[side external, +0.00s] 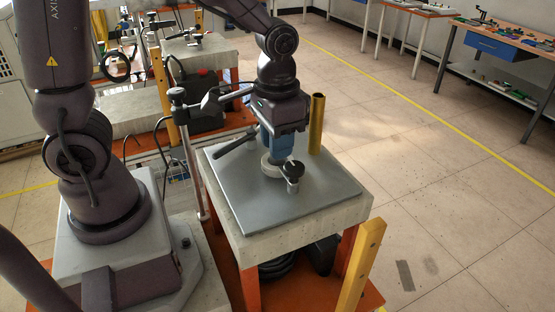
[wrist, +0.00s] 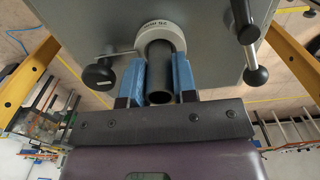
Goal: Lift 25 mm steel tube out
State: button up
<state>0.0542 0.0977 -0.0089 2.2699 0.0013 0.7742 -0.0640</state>
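The dark steel tube (wrist: 161,75) stands in a light round collar (wrist: 160,36) with printed lettering, its open end facing the camera in the wrist view. The collar (side external: 271,166) also shows on the grey plate in the side view. My gripper (wrist: 161,68) has blue fingers on both sides of the tube, against its walls with no clear gap. In the side view my gripper (side external: 274,150) points down just above the collar, and its fingers hide the tube. The tube's lower part is hidden inside the collar.
The grey plate (side external: 325,190) lies on a concrete-topped stand. A black knob (side external: 293,170) stands close to the collar, and a black lever (side external: 238,141) is at the left. The plate's front right is clear.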

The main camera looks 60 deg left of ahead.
jog(key=shift+r, duration=0.15)
dwell(0.3)
notch_tip(320, 180, up, 8)
jog(key=shift+r, duration=0.15)
dwell(1.6)
